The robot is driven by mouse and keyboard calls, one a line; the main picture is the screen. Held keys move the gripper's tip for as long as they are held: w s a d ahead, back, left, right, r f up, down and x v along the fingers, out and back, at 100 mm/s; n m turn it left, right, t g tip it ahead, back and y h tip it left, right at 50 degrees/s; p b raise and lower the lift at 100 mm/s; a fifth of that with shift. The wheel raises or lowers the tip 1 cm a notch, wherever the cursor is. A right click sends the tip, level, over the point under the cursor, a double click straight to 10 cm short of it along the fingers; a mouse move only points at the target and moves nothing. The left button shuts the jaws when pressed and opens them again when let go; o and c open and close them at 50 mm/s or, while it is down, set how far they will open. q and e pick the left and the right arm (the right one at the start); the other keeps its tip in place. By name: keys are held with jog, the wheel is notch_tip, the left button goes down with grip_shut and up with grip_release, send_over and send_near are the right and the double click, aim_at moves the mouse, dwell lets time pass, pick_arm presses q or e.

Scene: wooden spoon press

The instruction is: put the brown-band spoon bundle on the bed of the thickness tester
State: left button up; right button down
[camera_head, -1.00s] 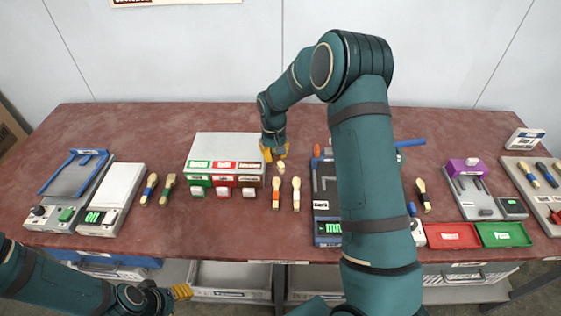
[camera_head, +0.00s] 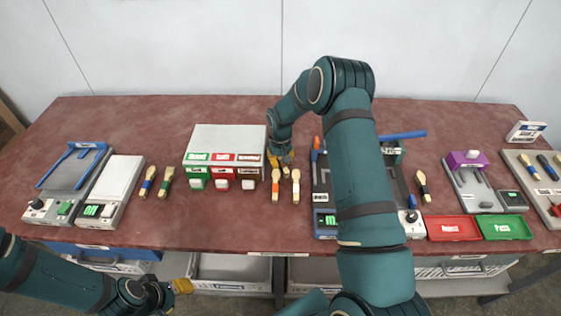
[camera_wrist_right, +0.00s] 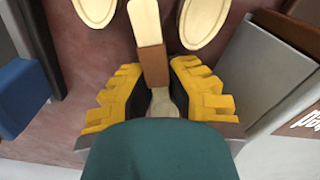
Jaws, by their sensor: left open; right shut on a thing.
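The brown-band spoon bundle shows in the right wrist view (camera_wrist_right: 152,62) as pale wood with a brown band. My right gripper (camera_wrist_right: 160,103) is shut on its narrow end. In the head view this gripper (camera_head: 280,160) is just right of the white box, behind two other bundles, and mostly hides the bundle. I cannot tell whether the bundle touches the table. My left gripper (camera_head: 183,286) is open and empty in front of the table. A grey device with a purple head (camera_head: 467,160) stands at the right; its label is unreadable, so I cannot confirm it as the thickness tester.
An orange-band bundle (camera_head: 275,188) and a pale-band bundle (camera_head: 296,187) lie close in front of my right gripper. The white box (camera_head: 225,139) is beside it. My right arm covers part of a blue-framed device (camera_head: 322,185). Red (camera_head: 453,228) and green (camera_head: 503,227) trays sit front right.

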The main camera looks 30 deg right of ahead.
jog(key=shift+f, duration=0.2)
jog(key=c, duration=1.3)
grip_release()
jog(key=shift+o, duration=1.2)
jog(key=shift+r, duration=0.15)
